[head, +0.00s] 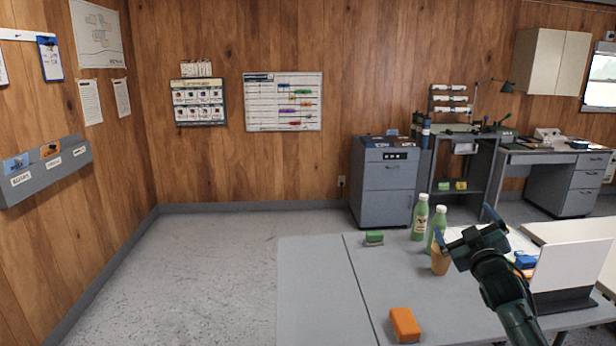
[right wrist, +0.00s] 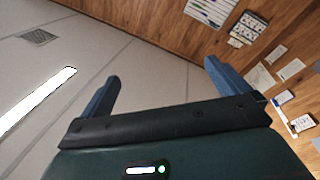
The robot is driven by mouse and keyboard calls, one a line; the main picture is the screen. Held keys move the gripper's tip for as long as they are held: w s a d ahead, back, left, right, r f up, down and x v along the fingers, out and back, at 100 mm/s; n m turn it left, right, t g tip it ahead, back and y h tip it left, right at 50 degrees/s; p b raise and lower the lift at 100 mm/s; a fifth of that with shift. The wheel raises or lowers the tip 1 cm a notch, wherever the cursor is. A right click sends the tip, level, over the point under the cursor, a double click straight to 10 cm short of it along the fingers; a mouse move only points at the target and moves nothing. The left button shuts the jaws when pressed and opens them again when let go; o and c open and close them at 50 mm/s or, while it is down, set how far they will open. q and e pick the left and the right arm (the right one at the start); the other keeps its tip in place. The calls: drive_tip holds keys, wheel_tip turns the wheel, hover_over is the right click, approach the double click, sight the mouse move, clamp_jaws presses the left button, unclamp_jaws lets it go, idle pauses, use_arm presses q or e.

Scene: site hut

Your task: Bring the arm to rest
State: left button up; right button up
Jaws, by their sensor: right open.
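My right gripper (head: 464,228) is raised over the right part of the grey table (head: 312,290) in the head view. Its two blue fingers stand wide apart with nothing between them. In the right wrist view the open fingers (right wrist: 160,85) point toward the ceiling and the wood-panelled wall. My right arm comes in from the bottom right of the head view. My left gripper is not in view.
A grey cabinet (head: 386,190) stands behind. The table's left part is clear.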

drive_tip(key=s+a+f+m+g+y, duration=0.1)
drive_tip(key=s+a+f+g, duration=0.15)
drive_tip(key=s+f, duration=0.35)
drive_tip(key=s+a+f+g+y, duration=0.1)
drive_tip(key=s+a+f, duration=0.25)
drive_tip(key=f, duration=0.55)
drive_tip(key=s+a+f+m+g, duration=0.1)
drive_tip(key=s+a+f+g, duration=0.1)
drive_tip(key=s+a+f, duration=0.4)
drive_tip(key=s+a+f+g+y, duration=0.1)
drive_tip(key=s+a+f, duration=0.2)
drive_tip(key=s+f, duration=0.3)
drive_tip(key=s, duration=0.3)
drive_tip(key=shift+f+y, duration=0.3)
drive_tip(key=shift+f, duration=0.05)
drive_tip(key=s+a, duration=0.2)
drive_tip(key=s, duration=0.3)
drive_tip(key=s+a+f+g, duration=0.1)
drive_tip(key=s, duration=0.4)
drive_tip(key=s+a+f+m+g+y, duration=0.1)
drive_tip(key=s+a, duration=0.1)
drive_tip(key=s, duration=0.3)
drive_tip(key=shift+a+f+g, duration=0.25)
drive_tip(key=shift+a, duration=0.1)
drive_tip(key=shift+c, duration=0.2)
